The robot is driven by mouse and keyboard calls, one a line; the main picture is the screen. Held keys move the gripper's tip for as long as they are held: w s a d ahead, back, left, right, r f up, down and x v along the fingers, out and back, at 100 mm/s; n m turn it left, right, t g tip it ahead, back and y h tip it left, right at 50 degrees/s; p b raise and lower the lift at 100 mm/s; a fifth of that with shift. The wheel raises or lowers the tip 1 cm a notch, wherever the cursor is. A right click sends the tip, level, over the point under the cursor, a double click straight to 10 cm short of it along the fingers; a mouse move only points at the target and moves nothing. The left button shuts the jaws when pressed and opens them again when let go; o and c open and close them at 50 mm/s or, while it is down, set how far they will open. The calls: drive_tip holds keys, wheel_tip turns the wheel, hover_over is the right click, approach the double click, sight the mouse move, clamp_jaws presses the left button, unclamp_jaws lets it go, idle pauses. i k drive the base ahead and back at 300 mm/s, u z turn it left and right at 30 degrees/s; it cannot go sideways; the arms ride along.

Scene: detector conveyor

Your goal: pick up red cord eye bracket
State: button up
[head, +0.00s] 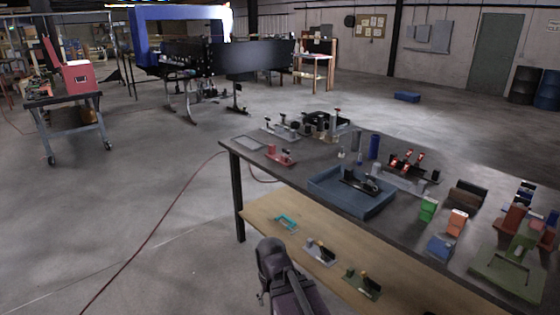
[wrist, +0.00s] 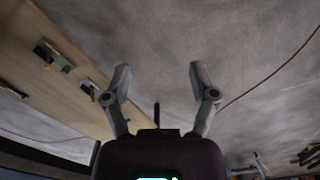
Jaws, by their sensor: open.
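A small red bracket-like part (head: 281,156) with an upright post stands near the far left end of the dark table top in the head view. It best fits the red cord eye bracket, but its eye is too small to make out. My gripper (wrist: 159,76) is open and empty in the wrist view, its two fingers spread apart over bare floor. In the head view my arm's end is low at the front, beside the table's lower shelf and well away from the red part. The red part does not show in the wrist view.
The dark table (head: 330,158) carries a blue tray (head: 338,199) with a black part, plus several fixtures and coloured blocks. Its wooden lower shelf (head: 300,243) holds a teal part (head: 287,222) and small brackets. Open floor lies to the left, crossed by a red cable (head: 150,232).

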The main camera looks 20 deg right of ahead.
sight(287, 162)
drive_tip(key=z, duration=0.35)
drive_tip(key=i, duration=1.2)
drive_tip(key=z, duration=0.1)
